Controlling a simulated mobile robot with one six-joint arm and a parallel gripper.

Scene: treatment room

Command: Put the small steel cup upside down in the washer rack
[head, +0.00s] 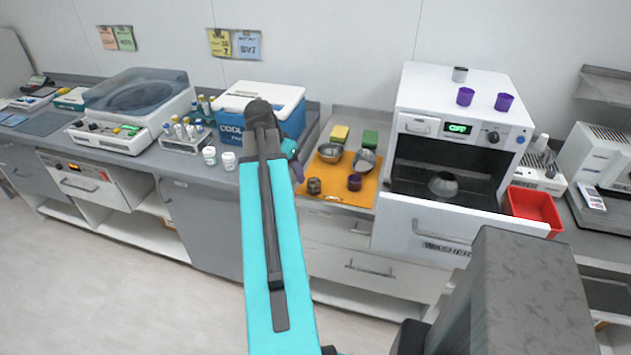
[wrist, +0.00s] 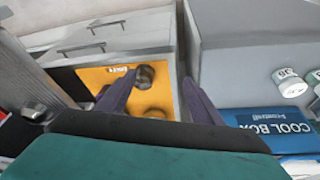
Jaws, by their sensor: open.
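A small steel cup (head: 314,186) stands on the orange mat (head: 342,193), near its front left corner. In the wrist view the steel cup (wrist: 144,76) shows on the mat between the finger lines. My gripper (head: 296,168) is mostly hidden behind my arm in the head view, just left of the mat. In the wrist view my gripper (wrist: 158,80) is open, with its two purple fingers apart and nothing held. The washer (head: 455,135) has its door down. A steel vessel (head: 443,184) sits inside it, apparently upside down. Rack details are too dark to tell.
A purple cup (head: 354,182), two steel bowls (head: 330,153) (head: 364,160) and yellow and green sponges (head: 339,134) (head: 370,139) are on or behind the mat. The cool box (head: 262,103) stands left. A red bin (head: 533,207) is right.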

